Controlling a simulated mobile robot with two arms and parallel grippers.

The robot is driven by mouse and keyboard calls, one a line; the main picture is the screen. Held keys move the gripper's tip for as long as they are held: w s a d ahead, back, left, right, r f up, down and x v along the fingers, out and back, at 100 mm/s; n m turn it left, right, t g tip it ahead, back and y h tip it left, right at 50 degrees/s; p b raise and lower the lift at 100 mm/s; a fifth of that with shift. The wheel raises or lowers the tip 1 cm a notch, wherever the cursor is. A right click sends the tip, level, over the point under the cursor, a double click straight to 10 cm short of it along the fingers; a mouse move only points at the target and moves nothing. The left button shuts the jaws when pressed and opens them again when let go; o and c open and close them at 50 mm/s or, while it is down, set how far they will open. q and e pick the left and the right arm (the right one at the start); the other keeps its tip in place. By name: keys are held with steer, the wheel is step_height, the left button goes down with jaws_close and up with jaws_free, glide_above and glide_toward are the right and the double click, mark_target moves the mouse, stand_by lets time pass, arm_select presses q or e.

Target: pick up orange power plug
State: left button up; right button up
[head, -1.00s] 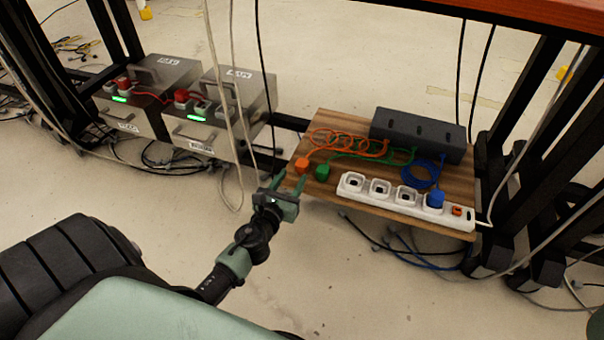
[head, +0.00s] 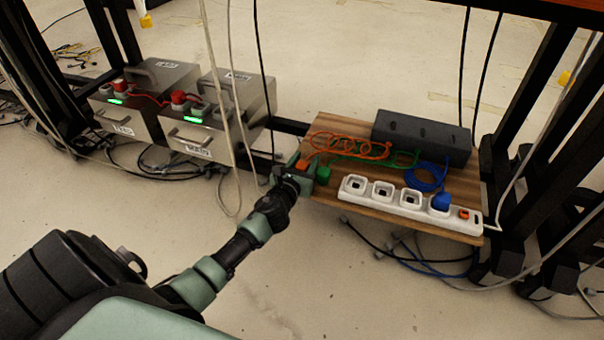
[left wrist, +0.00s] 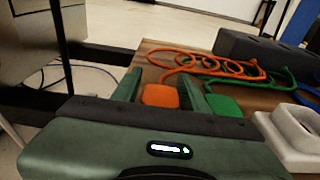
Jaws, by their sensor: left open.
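The orange power plug (head: 302,165) sits at the left edge of the wooden board, with its coiled orange cord (head: 345,147) behind it. In the left wrist view the orange plug (left wrist: 160,96) lies between the two green fingers of my open left gripper (left wrist: 160,92). I cannot tell whether either finger touches it. In the head view my left gripper (head: 303,170) is at the plug and partly covers it. A green plug (head: 322,174) stands just right of the gripper; in the left wrist view this green plug (left wrist: 224,106) is beside the right finger. My right gripper is not in view.
The wooden board (head: 385,210) carries a white power strip (head: 397,195) with a blue plug (head: 441,202), and a dark grey box (head: 421,137) at the back. Two metal boxes (head: 205,140) stand to the left. Cables hang in front of them.

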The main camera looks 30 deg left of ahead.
arm_select(q)
steer(key=shift+c, duration=0.3)
jaws_close()
steer(key=shift+r, duration=0.1)
